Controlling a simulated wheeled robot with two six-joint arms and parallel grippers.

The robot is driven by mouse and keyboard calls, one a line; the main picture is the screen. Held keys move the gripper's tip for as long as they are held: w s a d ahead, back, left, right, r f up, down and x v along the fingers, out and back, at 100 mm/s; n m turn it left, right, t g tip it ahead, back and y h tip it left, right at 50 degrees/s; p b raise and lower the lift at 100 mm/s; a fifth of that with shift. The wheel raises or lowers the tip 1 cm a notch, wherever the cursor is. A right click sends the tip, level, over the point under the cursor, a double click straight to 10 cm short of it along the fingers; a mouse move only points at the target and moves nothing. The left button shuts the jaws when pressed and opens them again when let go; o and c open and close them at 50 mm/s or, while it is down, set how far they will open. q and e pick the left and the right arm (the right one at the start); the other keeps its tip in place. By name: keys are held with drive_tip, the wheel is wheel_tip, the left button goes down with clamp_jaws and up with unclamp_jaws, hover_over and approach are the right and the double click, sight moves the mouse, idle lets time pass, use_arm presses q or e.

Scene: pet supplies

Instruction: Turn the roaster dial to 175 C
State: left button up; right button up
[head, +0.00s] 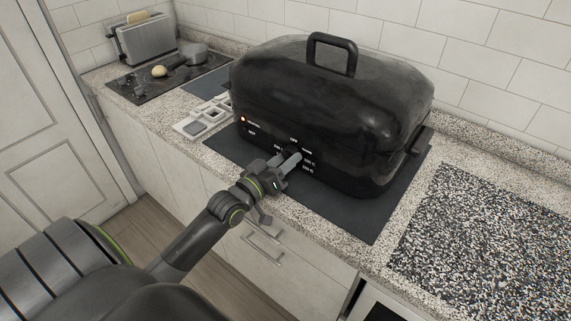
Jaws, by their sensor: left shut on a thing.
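The black roaster (335,105) stands with its lid on, on a dark mat on the counter. Its front panel has white markings and a lit red light (243,119) at the left. My left gripper (292,159) reaches the lower front of the roaster, among the dial markings. It is shut on the dial, which the fingers mostly hide. The small print and the dial's setting are too small to read. My right gripper is not in view.
A dark mat (365,225) lies under the roaster. A speckled board (490,250) lies at the right. A light tray (205,120) is left of the roaster. A toaster (145,42), a pan (195,52) and a cooktop (140,86) are at the back left. Cabinets stand below the counter.

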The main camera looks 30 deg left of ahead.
use_arm(q)
drive_tip(key=m+b, duration=0.1)
drive_tip(key=m, duration=0.1)
drive_tip(key=m+b, duration=0.1)
drive_tip(key=m, duration=0.1)
drive_tip(key=m+b, duration=0.1)
drive_tip(key=m, duration=0.1)
drive_tip(key=shift+a+f+m+g, duration=0.15)
drive_tip(key=shift+f+m+g, duration=0.15)
drive_tip(key=shift+m, duration=0.1)
drive_tip(key=m+b, duration=0.1)
drive_tip(key=m, duration=0.2)
drive_tip(key=m+b, duration=0.1)
drive_tip(key=m, duration=0.1)
drive_tip(key=shift+a+r+b, duration=0.1)
drive_tip(key=shift+r+b, duration=0.15)
drive_tip(key=shift+b, duration=0.05)
drive_tip(key=shift+m, duration=0.4)
drive_tip(key=o, duration=1)
drive_tip(key=shift+r, duration=0.1)
drive_tip(key=shift+s, duration=0.1)
